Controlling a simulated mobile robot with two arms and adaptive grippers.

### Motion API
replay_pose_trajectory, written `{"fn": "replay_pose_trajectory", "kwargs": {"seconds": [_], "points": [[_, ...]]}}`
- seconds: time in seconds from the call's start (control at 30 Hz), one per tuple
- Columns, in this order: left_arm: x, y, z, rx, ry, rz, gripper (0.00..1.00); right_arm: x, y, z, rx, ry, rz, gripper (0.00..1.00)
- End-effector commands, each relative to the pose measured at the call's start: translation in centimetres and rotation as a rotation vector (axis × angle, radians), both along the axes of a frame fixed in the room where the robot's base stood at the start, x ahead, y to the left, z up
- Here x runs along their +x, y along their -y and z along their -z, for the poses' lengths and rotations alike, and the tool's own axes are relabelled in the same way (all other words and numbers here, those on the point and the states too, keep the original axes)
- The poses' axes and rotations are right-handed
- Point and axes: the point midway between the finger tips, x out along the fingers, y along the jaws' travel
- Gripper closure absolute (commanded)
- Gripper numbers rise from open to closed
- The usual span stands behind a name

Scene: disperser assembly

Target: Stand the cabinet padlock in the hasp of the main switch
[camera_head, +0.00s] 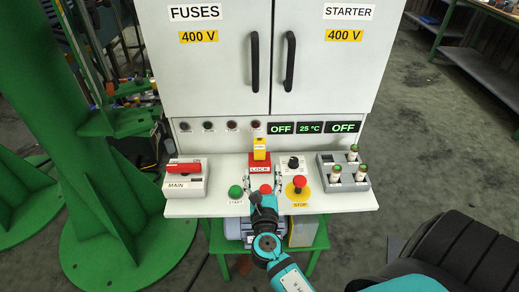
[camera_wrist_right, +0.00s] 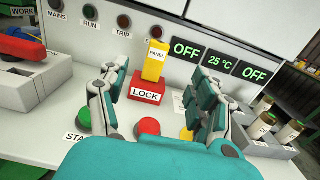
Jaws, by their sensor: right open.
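The main switch (camera_head: 185,178) is a grey box with a red handle, labelled MAIN, at the left of the panel shelf. It is partly in the right wrist view (camera_wrist_right: 30,72). I cannot make out its hasp. A yellow piece marked PANEL (camera_head: 260,148), which appears to be the cabinet padlock, stands upright in a red block marked LOCK (camera_head: 259,168). Both show in the right wrist view, the yellow piece (camera_wrist_right: 154,66) and the red block (camera_wrist_right: 146,91). My right gripper (camera_wrist_right: 156,80) is open, its fingers apart, in front of the red block. My left gripper is not in view.
A green START button (camera_head: 235,191), a red button (camera_head: 265,189) and a red STOP button (camera_head: 299,181) sit on the shelf near my right gripper. A grey holder with several capped cylinders (camera_head: 336,186) stands at the right. The cabinet (camera_head: 210,70) rises behind.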

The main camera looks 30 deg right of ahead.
Motion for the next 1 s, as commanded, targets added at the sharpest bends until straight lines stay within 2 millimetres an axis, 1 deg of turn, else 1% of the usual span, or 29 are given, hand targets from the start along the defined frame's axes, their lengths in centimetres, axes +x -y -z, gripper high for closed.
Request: {"fn": "replay_pose_trajectory", "kwargs": {"seconds": [0.03,0.3,0.4,0.63,0.9,1.0], "points": [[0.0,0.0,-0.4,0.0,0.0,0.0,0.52,1.2,0.7,-0.3,0.0,0.004,0.001,0.35],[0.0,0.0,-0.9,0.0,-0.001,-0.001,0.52,6.0,3.7,-0.2,0.003,0.003,0.002,0.35],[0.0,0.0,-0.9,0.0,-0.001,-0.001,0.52,7.2,4.4,-0.1,0.003,0.002,0.002,0.35],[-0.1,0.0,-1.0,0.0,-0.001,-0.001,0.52,8.5,5.2,-0.1,0.005,0.002,0.002,0.35],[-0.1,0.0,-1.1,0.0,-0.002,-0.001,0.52,11.9,7.1,-0.2,0.004,0.003,0.002,0.35],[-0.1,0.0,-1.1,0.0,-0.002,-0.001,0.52,12.4,7.4,-0.2,0.005,0.002,0.002,0.35]]}}
